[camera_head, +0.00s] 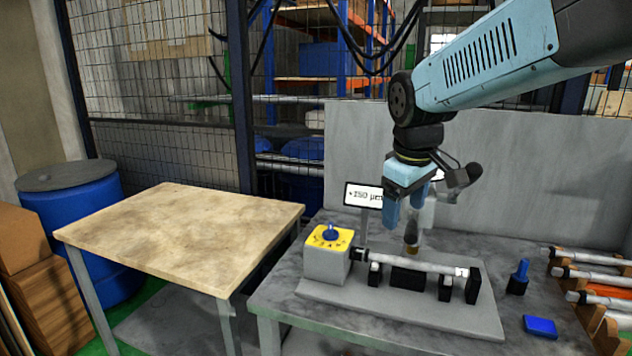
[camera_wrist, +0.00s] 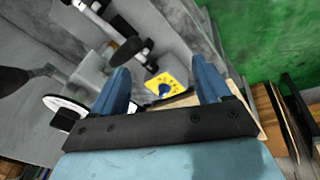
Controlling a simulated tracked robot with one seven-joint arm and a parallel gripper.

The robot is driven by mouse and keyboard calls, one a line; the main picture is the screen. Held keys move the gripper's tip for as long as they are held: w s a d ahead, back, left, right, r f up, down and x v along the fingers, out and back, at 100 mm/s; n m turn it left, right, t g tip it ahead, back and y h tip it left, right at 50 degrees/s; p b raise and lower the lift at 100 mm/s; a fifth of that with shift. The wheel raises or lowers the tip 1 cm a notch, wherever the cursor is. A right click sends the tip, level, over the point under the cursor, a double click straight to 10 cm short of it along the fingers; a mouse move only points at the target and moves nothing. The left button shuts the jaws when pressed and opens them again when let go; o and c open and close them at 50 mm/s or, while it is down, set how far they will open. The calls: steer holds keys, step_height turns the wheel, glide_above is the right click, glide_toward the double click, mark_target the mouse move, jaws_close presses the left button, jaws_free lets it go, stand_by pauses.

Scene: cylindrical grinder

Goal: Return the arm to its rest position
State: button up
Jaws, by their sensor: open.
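My blue-grey gripper (camera_head: 402,222) hangs from my arm above the grinder bench in the head view, fingers pointing down. In the wrist view its two blue fingers (camera_wrist: 162,75) stand well apart with nothing held between them. Below it, the grinder (camera_head: 400,285) has a pale cylindrical shaft (camera_head: 432,262) lying on black supports. At its left end is a grey box with a yellow top (camera_head: 330,238) and a blue knob. The yellow top also shows beyond the fingers in the wrist view (camera_wrist: 170,82). A small dark and brownish part partly hides behind the gripper.
A sign (camera_head: 363,195) stands behind the grinder. A blue block (camera_head: 539,326), a blue-topped holder (camera_head: 518,278) and a rack of shafts (camera_head: 595,275) are at the right. A bare wooden table (camera_head: 180,230) and blue barrel (camera_head: 75,230) stand left. A grey panel (camera_head: 530,190) rises behind.

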steer(key=s+d+m+t, duration=0.2)
steer(key=s+d+m, duration=0.5)
steer(key=s, duration=0.5)
steer(key=shift+s+f+m+y, duration=0.15)
steer(key=shift+f+m+y, duration=0.15)
steer(key=shift+f+m, duration=0.1)
stand_by(0.4)
